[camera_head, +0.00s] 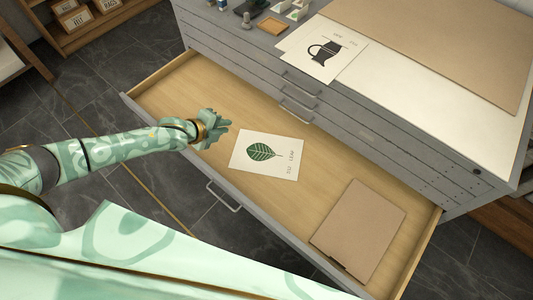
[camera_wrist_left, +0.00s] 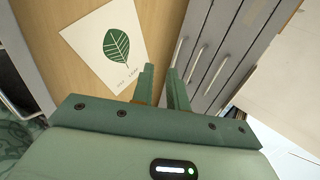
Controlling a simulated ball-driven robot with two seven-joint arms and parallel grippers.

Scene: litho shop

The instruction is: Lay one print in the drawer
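A white print with a green leaf (camera_head: 266,158) lies flat in the open drawer (camera_head: 190,90), left of its middle. It also shows in the left wrist view (camera_wrist_left: 98,42), beyond the fingers. My left gripper (camera_head: 222,124) is over the drawer, left of the leaf print and apart from it. In the left wrist view a narrow gap shows between the fingers (camera_wrist_left: 162,85), with nothing held. White prints lie on the cabinet top, the upper one with a black jug-like figure (camera_head: 325,55). My right gripper is not in view.
A brown board or folder (camera_head: 358,231) lies in the drawer's right part. The grey cabinet (camera_head: 400,150) has closed drawers with handles above the open one. A large tan sheet (camera_head: 440,40) covers part of its top, and small tools (camera_head: 250,8) stand at the back.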

